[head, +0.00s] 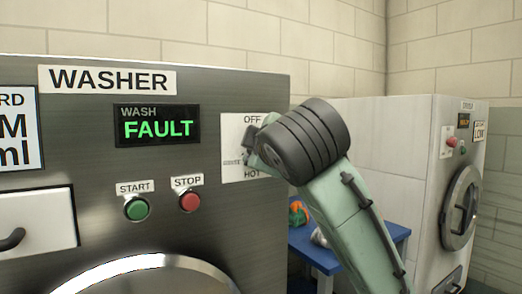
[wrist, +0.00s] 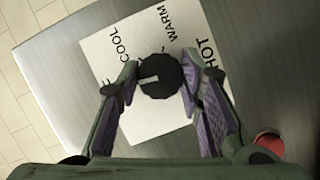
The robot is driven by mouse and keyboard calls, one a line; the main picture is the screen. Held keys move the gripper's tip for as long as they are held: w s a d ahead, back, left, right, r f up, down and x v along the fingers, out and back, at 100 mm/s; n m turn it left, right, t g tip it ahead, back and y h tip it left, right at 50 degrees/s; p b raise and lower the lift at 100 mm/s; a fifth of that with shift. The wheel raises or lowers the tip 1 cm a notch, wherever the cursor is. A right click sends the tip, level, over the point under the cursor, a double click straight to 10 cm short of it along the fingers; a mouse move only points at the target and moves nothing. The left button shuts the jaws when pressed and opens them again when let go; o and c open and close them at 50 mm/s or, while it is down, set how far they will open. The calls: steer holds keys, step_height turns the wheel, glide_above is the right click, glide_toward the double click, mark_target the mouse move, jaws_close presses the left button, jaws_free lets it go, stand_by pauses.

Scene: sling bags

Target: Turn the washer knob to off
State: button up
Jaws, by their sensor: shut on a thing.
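The washer's black round knob (wrist: 160,77) sits on a white dial plate (wrist: 152,123) in the wrist view. The plate reads COOL, WARM and HOT, with another label partly hidden at its left edge. A pale mark on the knob points left, toward that partly hidden label. My gripper (wrist: 157,88) has one finger on each side of the knob and is shut on it. There my gripper (head: 255,152) covers most of the knob.
The washer display (head: 158,127) reads WASH FAULT. A green START button (head: 136,209) and a red STOP button (head: 190,202) lie left of the dial. A blue table (head: 318,256) with items and a white machine (head: 388,140) stand to the right.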

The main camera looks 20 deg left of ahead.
steer(key=shift+f+n+t, duration=0.1)
steer(key=shift+n+t, duration=0.3)
steer(key=shift+n, duration=0.1)
stand_by(0.3)
steer(key=o, duration=1.2)
steer(key=shift+c, duration=0.2)
steer(key=v, duration=1.2)
